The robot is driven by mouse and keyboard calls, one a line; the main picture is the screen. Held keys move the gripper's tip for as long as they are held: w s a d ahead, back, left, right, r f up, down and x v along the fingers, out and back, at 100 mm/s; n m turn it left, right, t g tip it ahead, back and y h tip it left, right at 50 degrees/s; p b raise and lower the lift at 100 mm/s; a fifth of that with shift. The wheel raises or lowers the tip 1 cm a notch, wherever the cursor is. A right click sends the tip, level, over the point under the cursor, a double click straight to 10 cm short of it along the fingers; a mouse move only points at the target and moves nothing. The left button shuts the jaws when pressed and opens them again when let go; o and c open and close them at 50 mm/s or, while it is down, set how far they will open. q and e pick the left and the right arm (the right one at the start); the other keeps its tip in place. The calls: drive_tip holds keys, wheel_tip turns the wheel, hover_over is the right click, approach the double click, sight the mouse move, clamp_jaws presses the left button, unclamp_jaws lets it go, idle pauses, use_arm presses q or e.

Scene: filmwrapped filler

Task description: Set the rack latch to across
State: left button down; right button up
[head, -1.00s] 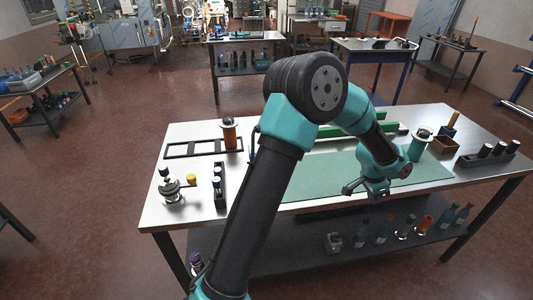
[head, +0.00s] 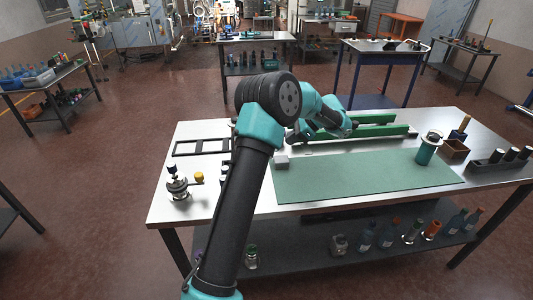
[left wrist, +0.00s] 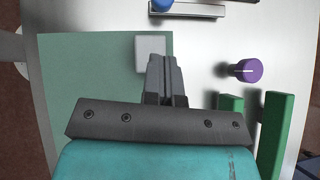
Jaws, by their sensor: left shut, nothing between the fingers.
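A purple knob (left wrist: 241,71) with a white line on its top stands on the steel table in the left wrist view. The line runs roughly left to right there. It may be the rack latch, but no label confirms this. My arm hides that area in the head view. My left gripper (head: 291,138) is over the back of the table, left of the green rails. In the left wrist view its fingers (left wrist: 165,60) are shut and empty, beside a pale grey block (left wrist: 150,47) and left of the knob, apart from it. My right gripper is out of view.
The grey block (head: 282,162) sits on the corner of the green mat (head: 370,182). Green rails (head: 375,127) lie behind it. A black frame (head: 190,149) and a metal fitting (head: 177,185) are at left. A teal cylinder (head: 425,152) and wooden box (head: 454,149) stand at right.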

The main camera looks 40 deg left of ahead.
use_arm(q)
drive_tip(key=shift+a+r, duration=0.15)
drive_tip(key=shift+a, duration=0.05)
drive_tip(key=shift+s, duration=0.1)
drive_tip(key=x, duration=1)
drive_tip(key=shift+d, duration=0.1)
idle(0.4)
